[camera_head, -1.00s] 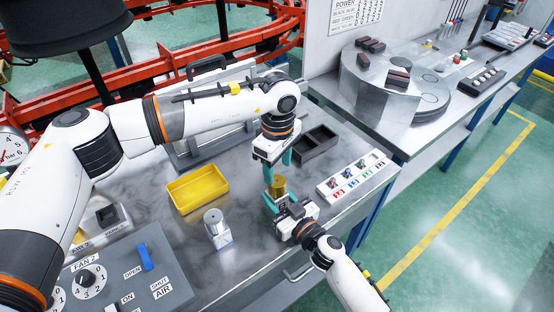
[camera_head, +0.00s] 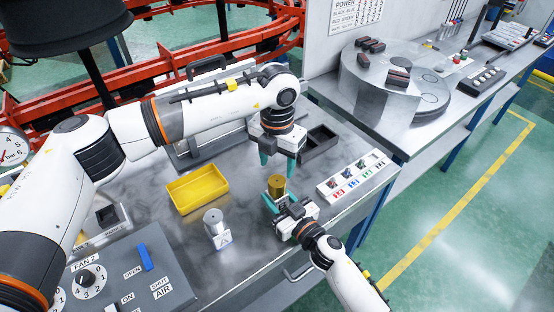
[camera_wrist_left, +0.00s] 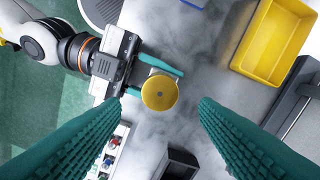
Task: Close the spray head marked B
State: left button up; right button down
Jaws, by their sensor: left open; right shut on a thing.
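A spray head with a round gold cap (camera_head: 277,186) is held upright in my right gripper (camera_head: 280,202), above the table. No letter on it can be read. Its cap shows from above in the left wrist view (camera_wrist_left: 159,93). My left gripper (camera_head: 277,162) is open and empty, pointing down just above the gold cap, its fingers apart from it. In the left wrist view the cap lies between my open left fingers (camera_wrist_left: 158,107). A silver spray head (camera_head: 214,222) stands on the table to the left, on a block with a mark that looks like A.
A yellow tray (camera_head: 197,189) lies left of the grippers. A dark open box (camera_head: 318,144) is behind them, and a white rack (camera_head: 353,175) of small coloured, labelled parts is to the right. A grey control panel (camera_head: 125,270) fills the front left.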

aim_at(277, 180)
dwell(0.3)
pick_arm(q)
jog(key=shift+f, duration=4.05)
jog(key=c, duration=1)
jog(key=shift+o, duration=0.2)
jog(key=m, duration=0.4)
jog(key=shift+m, duration=0.4)
jog(key=o, duration=1.1)
jog(key=shift+o, duration=0.2)
jog(key=shift+r, duration=0.15)
notch_tip(277, 180, up, 12)
